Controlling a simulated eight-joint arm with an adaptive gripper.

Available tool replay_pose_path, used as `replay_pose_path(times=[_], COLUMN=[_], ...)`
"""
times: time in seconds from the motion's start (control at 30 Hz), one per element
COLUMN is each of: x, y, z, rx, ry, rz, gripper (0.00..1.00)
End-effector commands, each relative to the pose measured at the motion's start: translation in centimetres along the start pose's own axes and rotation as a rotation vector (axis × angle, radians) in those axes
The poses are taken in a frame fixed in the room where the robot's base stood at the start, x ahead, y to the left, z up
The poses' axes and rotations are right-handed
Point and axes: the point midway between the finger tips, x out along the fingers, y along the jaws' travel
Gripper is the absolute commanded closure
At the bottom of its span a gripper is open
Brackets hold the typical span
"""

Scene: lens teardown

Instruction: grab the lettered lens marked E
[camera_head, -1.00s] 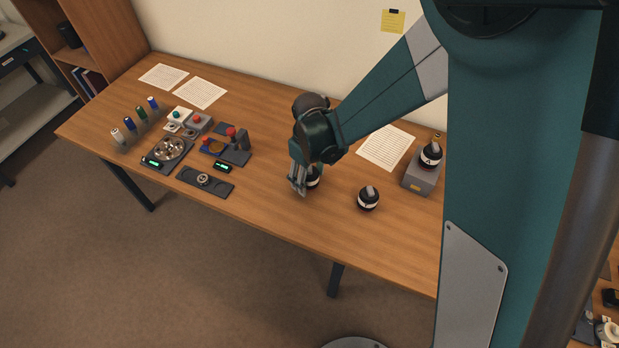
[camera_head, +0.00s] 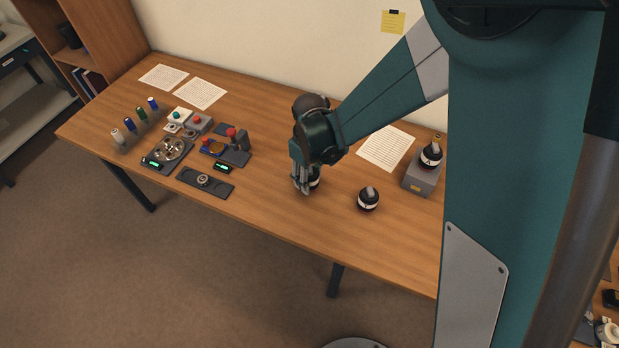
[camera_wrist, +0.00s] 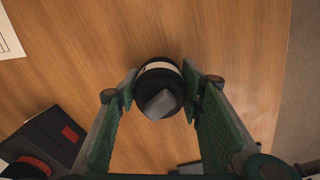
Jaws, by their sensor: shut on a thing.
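A black lens with a white band (camera_wrist: 159,88) stands between the fingers of my gripper (camera_wrist: 159,92) in the wrist view, with a grey grip piece on its top. My gripper is shut on it. In the head view my gripper (camera_head: 304,188) is low at the table, and this lens (camera_head: 315,182) shows partly behind the fingers. Its letter cannot be read. A second black lens with a white band (camera_head: 368,199) stands on the table to the right. A third such lens (camera_head: 431,155) sits on a grey box (camera_head: 422,177) farther right. Their letters are too small to read surely.
The wooden table (camera_head: 270,215) is clear in front of my gripper. To the left are a dark tray (camera_head: 205,190), a round-dish device (camera_head: 168,153), a red-knobbed fixture (camera_head: 232,150) and several coloured cylinders (camera_head: 141,114). A paper sheet (camera_head: 386,147) lies behind.

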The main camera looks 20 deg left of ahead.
Motion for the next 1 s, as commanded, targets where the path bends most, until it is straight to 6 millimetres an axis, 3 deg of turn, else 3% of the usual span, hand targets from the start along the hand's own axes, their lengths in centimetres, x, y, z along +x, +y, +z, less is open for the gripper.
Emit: replay_pose_path(times=[0.37, 0.8, 1.0], x=[-2.2, -7.8, -9.4], y=[0.0, 0.0, 0.0], z=[0.0, 0.0, 0.0], rx=[0.000, 0.000, 0.000], ry=[0.000, 0.000, 0.000], rz=[0.000, 0.000, 0.000], gripper=[0.84, 0.84, 0.84])
